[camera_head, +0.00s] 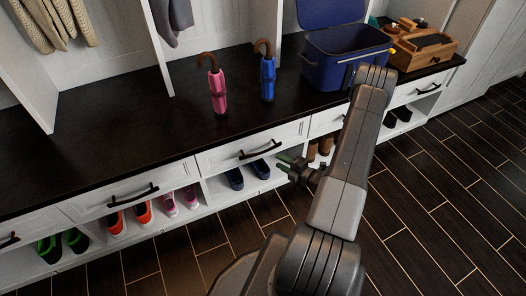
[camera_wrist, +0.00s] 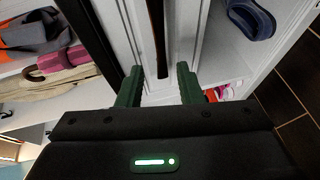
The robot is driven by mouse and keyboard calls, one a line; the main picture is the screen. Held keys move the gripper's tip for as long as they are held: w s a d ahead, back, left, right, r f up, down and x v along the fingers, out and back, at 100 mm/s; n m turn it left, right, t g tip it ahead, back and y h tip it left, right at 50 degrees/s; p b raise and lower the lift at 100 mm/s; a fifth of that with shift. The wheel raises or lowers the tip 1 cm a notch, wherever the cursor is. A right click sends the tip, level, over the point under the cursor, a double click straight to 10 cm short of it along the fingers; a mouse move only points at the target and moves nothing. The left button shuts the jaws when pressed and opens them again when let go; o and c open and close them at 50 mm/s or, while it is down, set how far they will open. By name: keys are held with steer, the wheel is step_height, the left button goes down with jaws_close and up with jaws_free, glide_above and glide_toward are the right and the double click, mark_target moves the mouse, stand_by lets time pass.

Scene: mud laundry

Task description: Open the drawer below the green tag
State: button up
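A white drawer front (camera_head: 225,160) with a dark bar handle (camera_head: 260,149) sits under the dark countertop, above the blue shoes. It appears shut. My gripper (camera_head: 288,163) is just right of this handle in the head view. In the wrist view my gripper (camera_wrist: 158,85) has its two green fingers apart. The dark handle (camera_wrist: 157,40) lies ahead between them, lengthwise, with no contact visible. I cannot make out a green tag in either view.
Other handled drawers (camera_head: 130,195) flank this one. Blue shoes (camera_head: 245,178) sit in the open cubby below. Pink (camera_head: 217,90) and blue (camera_head: 267,78) umbrellas, a blue cooler (camera_head: 345,50) and a wooden box (camera_head: 425,50) stand on the countertop. The floor (camera_head: 440,190) is clear at right.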

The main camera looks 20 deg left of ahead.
mark_target(261, 152)
steer(key=b+x, duration=0.1)
steer(key=x, duration=1)
steer(key=shift+s+b, duration=0.1)
steer(key=shift+b, duration=0.25)
jaws_close()
